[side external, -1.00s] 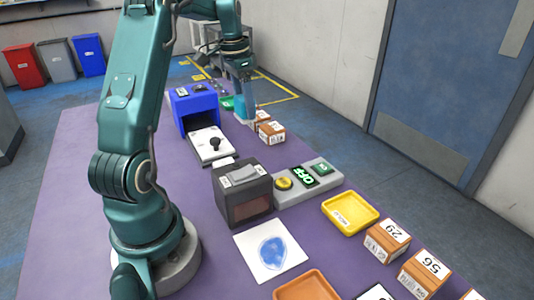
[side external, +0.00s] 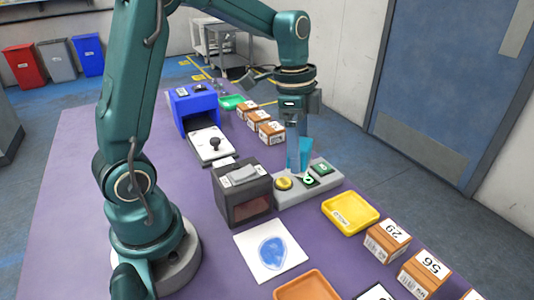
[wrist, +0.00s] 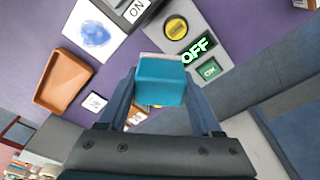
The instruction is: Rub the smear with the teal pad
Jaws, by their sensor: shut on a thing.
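The smear (side external: 272,251) is a blue patch on a white square plate (side external: 296,267) near the front of the table. It also shows at the upper left of the wrist view (wrist: 96,33). My gripper (side external: 299,158) is shut on the teal pad (wrist: 161,81), a block held between the two fingers. In the side view the gripper is above the grey button panel, behind and to the right of the smear, apart from it.
A dark scanner box (side external: 243,196) stands just behind the smear plate. The grey button panel (side external: 310,186) is beside it. A yellow tray (side external: 350,213), an orange tray (side external: 307,287) and several labelled boxes (side external: 387,241) line the right and front.

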